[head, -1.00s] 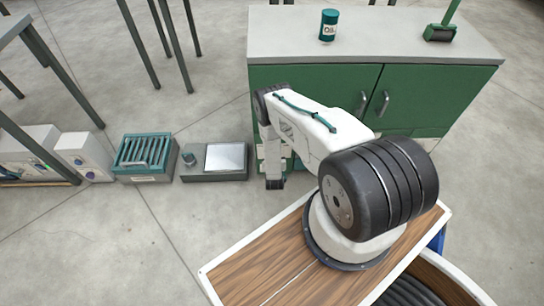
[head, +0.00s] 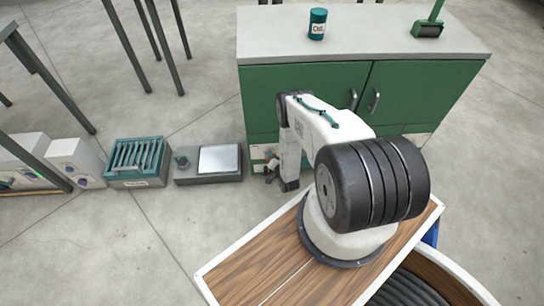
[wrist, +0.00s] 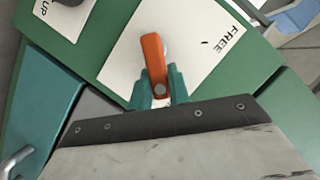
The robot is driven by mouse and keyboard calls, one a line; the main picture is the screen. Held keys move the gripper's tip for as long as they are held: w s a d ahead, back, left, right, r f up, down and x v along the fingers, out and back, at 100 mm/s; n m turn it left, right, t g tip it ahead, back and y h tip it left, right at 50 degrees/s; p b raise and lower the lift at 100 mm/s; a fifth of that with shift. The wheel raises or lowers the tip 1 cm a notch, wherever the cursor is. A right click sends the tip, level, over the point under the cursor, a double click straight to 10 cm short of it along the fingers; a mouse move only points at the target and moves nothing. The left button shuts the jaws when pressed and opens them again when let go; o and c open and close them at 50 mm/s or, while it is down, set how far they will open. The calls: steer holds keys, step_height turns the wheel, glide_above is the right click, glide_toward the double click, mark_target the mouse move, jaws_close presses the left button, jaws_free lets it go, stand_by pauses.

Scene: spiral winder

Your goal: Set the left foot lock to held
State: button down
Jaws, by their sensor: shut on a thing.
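The foot lock shows in the wrist view as an orange lever (wrist: 153,62) on a white plate (wrist: 120,50) fixed to a green panel. The lever's round pivot is at its upper end. The word FREE (wrist: 230,42) is printed on the plate to the right of the lever; no other word shows on this plate. My gripper (wrist: 160,90) has its teal fingers closed around the lever's lower end. In the head view my gripper (head: 271,172) is low at the front of the green cabinet, small and partly hidden by my arm.
In the wrist view, part of another plate marked UP (wrist: 65,12) is at the upper left, and a teal surface (wrist: 45,105) is at the left. In the head view, a low grey unit (head: 208,164) and a teal slotted box (head: 137,160) stand left of the cabinet (head: 420,95).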

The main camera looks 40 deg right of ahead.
steer(key=shift+d+f+m+t, duration=0.1)
steer(key=shift+m+t, duration=0.2)
steer(key=shift+m, duration=0.1)
steer(key=c, duration=1.3)
jaws_free()
steer(key=v, duration=0.8)
steer(key=shift+d, duration=0.1)
